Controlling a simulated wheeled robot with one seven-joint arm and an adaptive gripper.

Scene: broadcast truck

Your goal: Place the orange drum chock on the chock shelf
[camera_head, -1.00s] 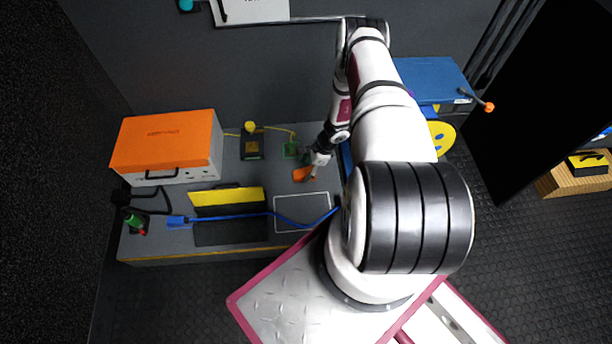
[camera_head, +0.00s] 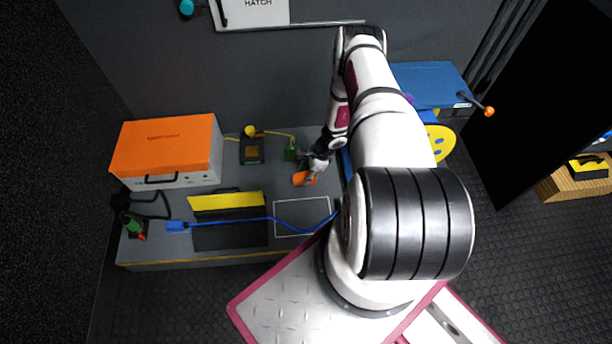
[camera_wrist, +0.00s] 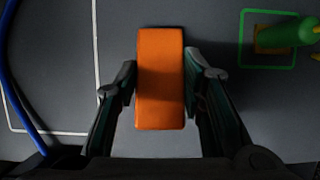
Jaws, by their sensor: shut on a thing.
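The orange drum chock (camera_head: 303,178) is a small block on the grey bench, below my gripper (camera_head: 314,168) in the head view. In the wrist view the orange chock (camera_wrist: 160,80) stands upright in the picture between the two fingers of my gripper (camera_wrist: 160,88), which are shut on its sides. I cannot tell whether it touches the bench or is slightly lifted. I cannot tell for sure which surface is the chock shelf; a wooden stepped piece (camera_head: 575,185) with a yellow-and-black item stands at far right.
A white-outlined rectangle (camera_head: 302,200) lies on the bench with a blue cable (camera_head: 285,219) across it. A green item in a green outline (camera_wrist: 285,35) is close by. An orange-lidded case (camera_head: 165,145) and a yellow-edged black box (camera_head: 228,215) stand to the left.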

